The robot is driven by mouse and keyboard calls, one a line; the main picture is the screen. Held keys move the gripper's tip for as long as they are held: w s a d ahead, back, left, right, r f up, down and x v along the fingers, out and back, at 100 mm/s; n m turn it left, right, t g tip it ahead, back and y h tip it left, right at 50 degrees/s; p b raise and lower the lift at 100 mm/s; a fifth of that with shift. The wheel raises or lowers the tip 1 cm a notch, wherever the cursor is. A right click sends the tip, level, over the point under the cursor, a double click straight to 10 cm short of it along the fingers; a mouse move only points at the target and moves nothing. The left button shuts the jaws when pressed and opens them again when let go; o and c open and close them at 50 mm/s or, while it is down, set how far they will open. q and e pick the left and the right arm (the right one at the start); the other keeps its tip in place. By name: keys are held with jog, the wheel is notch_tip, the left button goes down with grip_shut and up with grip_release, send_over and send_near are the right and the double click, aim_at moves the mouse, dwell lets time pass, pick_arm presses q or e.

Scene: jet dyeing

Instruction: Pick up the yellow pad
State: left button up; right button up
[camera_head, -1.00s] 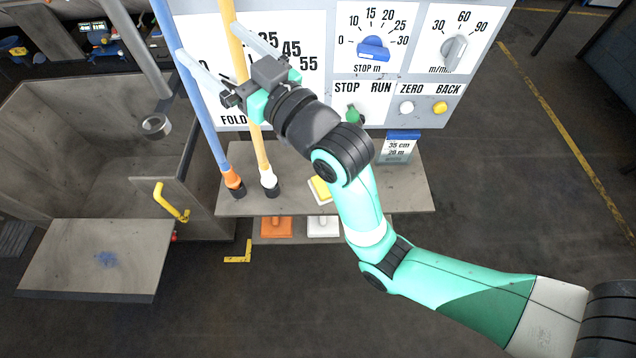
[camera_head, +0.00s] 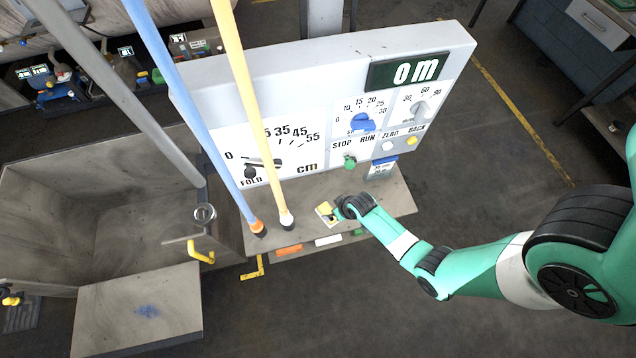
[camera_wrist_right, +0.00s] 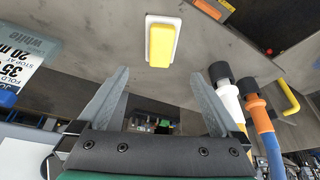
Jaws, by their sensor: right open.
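The yellow pad (camera_head: 324,209) sits on a white base on the grey shelf (camera_head: 400,200), below the control panel. In the right wrist view the yellow pad (camera_wrist_right: 161,45) lies beyond the fingertips, roughly centred between them, with a gap to it. My right gripper (camera_wrist_right: 158,76) is open and empty. In the head view my right gripper (camera_head: 339,213) is just right of the pad, mostly hidden by its own wrist. My left gripper is not in view.
Blue (camera_head: 190,120) and yellow (camera_head: 250,110) poles stand on the shelf left of the pad. The control panel (camera_head: 300,90) rises behind. A card (camera_head: 381,167) stands to the right. An orange block (camera_head: 289,250) and a white block (camera_head: 328,240) show below the shelf's front edge.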

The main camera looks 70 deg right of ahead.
jog(key=b, duration=0.5)
send_over(328, 211)
jog(key=s+a, duration=0.1)
jog(key=s, duration=0.1)
notch_tip(328, 211, down, 6)
jog(key=shift+r, duration=0.25)
jog(key=shift+w+d+f+b, duration=0.15)
jog(key=shift+f+b, duration=0.1)
jog(key=shift+b, duration=0.3)
jog(key=shift+w, duration=0.1)
jog(key=b+x, duration=0.4)
jog(key=shift+f+b, duration=0.3)
jog(key=shift+f, duration=0.1)
jog(key=shift+w+f, duration=0.15)
jog(key=shift+f, duration=0.05)
jog(key=shift+r, duration=0.15)
